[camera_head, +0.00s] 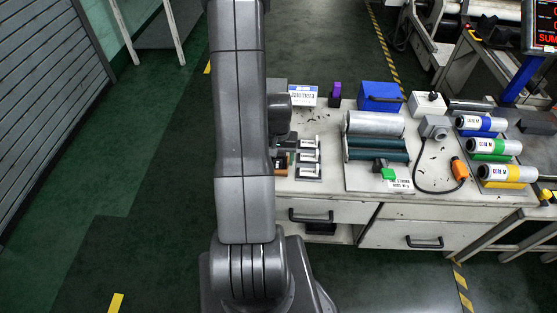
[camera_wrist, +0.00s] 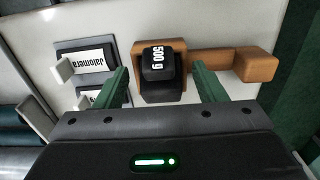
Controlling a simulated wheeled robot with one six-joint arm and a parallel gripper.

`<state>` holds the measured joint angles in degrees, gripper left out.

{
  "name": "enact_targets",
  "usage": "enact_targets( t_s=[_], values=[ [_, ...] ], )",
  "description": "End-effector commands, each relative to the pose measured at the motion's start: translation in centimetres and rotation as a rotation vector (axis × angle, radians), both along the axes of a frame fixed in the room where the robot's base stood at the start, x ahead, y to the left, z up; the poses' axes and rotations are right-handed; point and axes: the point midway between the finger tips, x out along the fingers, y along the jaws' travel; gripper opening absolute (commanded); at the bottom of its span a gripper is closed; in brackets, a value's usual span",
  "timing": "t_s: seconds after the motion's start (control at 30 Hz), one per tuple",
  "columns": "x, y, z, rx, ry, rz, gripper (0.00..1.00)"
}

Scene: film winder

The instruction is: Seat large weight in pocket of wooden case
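In the wrist view, a black weight (camera_wrist: 161,63) marked "500 g" stands within the brown wooden case (camera_wrist: 138,72). Wood shows on both sides of it and behind it, and a dark area lies just below it. I cannot tell whether it sits fully down in the pocket. A wooden bar of the case runs right to a larger wooden block (camera_wrist: 247,64). My gripper (camera_wrist: 160,68) has its two green fingers wide apart, one on each side of the weight, with visible gaps to it. In the head view, my arm hides the gripper and most of the case.
Labelled holders (camera_wrist: 85,60) with white tabs stand close to the left finger. In the head view, the bench (camera_head: 345,208) also carries a roller unit (camera_head: 375,125), a blue box (camera_head: 380,96), a purple item (camera_head: 336,92) and labelled cores (camera_head: 495,147) at right.

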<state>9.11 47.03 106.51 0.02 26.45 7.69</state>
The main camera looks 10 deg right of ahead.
Motion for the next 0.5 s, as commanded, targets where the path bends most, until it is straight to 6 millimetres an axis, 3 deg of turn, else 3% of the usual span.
enact_targets(
  t_s=[0.03,0.3,0.5],
  values=[
    [0.0,0.0,0.01,0.0,0.0,0.0,0.54],
    [0.0,0.0,0.02,0.0,0.0,0.0,0.02],
    [0.04,-0.01,0.1,0.0,-0.001,0.0,0.0]
  ],
)
